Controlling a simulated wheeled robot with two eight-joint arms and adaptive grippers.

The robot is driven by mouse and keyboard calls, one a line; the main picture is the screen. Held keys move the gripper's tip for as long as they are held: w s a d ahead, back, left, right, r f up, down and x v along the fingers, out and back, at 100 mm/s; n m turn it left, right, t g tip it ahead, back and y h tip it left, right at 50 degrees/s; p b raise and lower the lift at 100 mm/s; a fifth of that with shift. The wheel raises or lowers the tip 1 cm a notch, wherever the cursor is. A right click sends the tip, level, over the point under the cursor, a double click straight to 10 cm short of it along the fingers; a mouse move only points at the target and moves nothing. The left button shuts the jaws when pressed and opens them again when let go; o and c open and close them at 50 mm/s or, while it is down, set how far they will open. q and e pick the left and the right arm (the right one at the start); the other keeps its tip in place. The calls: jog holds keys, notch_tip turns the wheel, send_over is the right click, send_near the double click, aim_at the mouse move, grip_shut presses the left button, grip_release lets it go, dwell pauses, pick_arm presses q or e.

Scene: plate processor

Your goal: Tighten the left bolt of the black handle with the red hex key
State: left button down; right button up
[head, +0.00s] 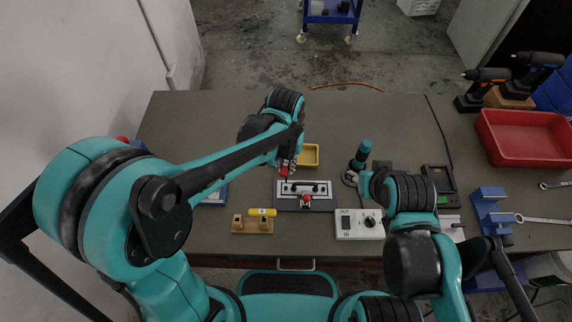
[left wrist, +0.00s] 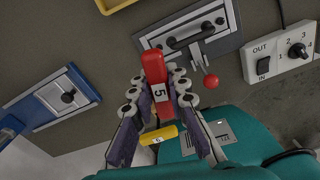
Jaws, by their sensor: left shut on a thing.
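The red hex key (left wrist: 155,72), its grip marked 5, is held between the fingers of my left gripper (left wrist: 157,90). In the head view the red grip (head: 284,170) shows at the end of my left arm, at the back-left edge of the plate fixture (head: 289,204). The black handle (left wrist: 191,37) lies on the light plate of the fixture, beyond the key in the wrist view. The left bolt is too small to make out, and the key's tip is hidden.
A red-knobbed lever (head: 306,200) stands at the fixture's front. A wooden holder (head: 252,226) with a yellow grip is at front left, a white switch box (head: 347,232) at right. A yellow tray (head: 311,154) lies behind. The back-left table is clear.

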pick_arm(q)
jog(key=shift+r, duration=0.15)
jog(key=n, duration=1.1)
jog(key=shift+n, duration=0.4)
jog(key=n, duration=0.6)
jog(key=shift+n, duration=0.3)
jog(key=n, duration=0.5)
jog(key=shift+n, duration=0.3)
jog(key=shift+f+b, duration=1.45)
jog(key=shift+f, duration=0.3)
jog(key=shift+f, duration=0.25)
